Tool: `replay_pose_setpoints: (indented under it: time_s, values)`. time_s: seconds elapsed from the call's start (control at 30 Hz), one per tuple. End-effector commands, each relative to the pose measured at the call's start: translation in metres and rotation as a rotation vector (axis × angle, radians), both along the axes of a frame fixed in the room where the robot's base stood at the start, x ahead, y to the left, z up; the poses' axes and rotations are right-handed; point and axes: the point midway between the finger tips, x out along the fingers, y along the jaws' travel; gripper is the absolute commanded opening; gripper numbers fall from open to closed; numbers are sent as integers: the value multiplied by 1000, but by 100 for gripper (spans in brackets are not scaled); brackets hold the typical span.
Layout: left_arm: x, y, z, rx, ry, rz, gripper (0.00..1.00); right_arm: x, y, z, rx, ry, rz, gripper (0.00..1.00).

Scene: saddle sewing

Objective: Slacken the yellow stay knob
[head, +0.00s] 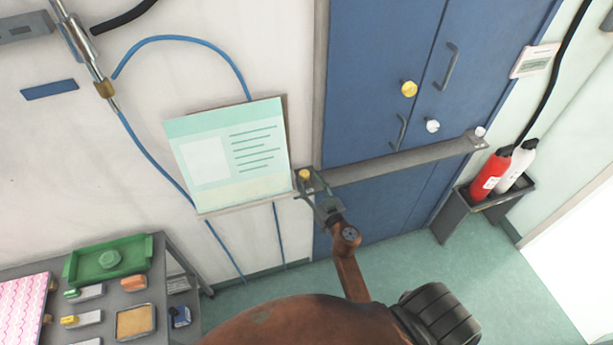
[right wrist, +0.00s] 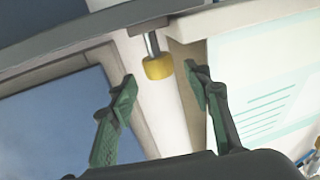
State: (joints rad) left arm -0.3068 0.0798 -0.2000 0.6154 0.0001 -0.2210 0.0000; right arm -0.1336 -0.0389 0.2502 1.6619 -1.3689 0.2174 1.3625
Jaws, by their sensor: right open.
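The yellow stay knob (head: 304,175) is at the left end of the grey bar (head: 410,161) that crosses the blue cabinet. In the right wrist view the yellow knob (right wrist: 158,67) hangs on a short metal stem under a grey ledge. My right gripper (head: 317,187) is at that end of the bar. In the right wrist view its green fingers (right wrist: 160,80) are open, one on each side of the knob's line, with the knob near the tips. Gaps show on both sides, so I see no grip on it. My left gripper is out of view.
Another yellow knob (head: 409,88) and a white knob (head: 432,126) are on the blue doors. A pale green sheet (head: 232,155) hangs close left of my gripper. Red and white extinguishers (head: 490,175) stand right. A grey table (head: 165,262) with trays is lower left.

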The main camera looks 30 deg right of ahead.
Motion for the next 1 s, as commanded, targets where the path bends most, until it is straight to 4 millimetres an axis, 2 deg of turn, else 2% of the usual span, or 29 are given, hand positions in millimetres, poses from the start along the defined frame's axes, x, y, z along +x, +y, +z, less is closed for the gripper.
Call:
replay_pose_setpoints:
  time_s: [0.1, 0.2, 0.53, 1.0]
  values:
    - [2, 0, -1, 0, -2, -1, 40, 15, -1, 0, -2, 0, 1, 45]
    - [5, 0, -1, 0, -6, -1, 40, 22, -2, 0, -1, 0, 0, 45]
    - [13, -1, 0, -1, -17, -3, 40, 24, -2, -1, -1, 1, 0, 45]
    - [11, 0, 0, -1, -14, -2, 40, 24, -2, -1, -1, 1, 0, 12]
